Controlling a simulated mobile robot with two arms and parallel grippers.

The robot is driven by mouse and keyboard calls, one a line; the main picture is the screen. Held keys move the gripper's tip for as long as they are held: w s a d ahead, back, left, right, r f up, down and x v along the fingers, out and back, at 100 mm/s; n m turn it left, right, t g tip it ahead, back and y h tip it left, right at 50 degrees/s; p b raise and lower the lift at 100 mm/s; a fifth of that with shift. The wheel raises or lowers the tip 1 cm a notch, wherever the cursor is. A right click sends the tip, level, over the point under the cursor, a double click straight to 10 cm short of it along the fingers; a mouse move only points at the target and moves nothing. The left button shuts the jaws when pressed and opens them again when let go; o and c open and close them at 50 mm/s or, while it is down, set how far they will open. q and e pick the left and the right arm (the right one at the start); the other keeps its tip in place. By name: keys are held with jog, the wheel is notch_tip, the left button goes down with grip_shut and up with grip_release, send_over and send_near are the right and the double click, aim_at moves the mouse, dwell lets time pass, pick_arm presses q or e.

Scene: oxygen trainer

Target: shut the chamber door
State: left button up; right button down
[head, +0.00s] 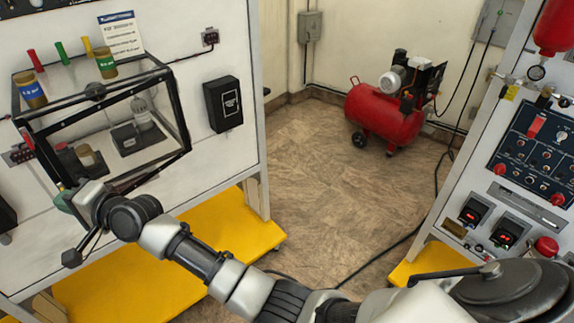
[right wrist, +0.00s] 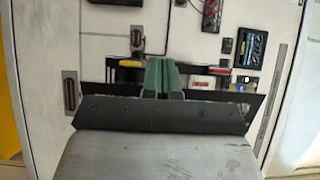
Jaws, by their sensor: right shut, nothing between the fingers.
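The chamber (head: 111,96) is a clear box with a black frame on the white panel at the left of the head view. A black-edged clear front, which looks like its door (head: 110,150), spans the near side; I cannot tell whether a gap remains at its edge. My right gripper (head: 64,200) is at the lower left corner of that front, partly hidden by its own wrist; I cannot tell whether it touches. In the right wrist view its green fingers (right wrist: 162,76) are together with nothing between them. My left gripper is not in view.
Bottles with coloured labels (head: 106,63) are at the chamber's top. A black box (head: 223,104) is on the panel to its right. A yellow base (head: 205,240) lies below. A red compressor (head: 384,112) stands at the back, with free floor in front. A control panel (head: 535,150) is at the right.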

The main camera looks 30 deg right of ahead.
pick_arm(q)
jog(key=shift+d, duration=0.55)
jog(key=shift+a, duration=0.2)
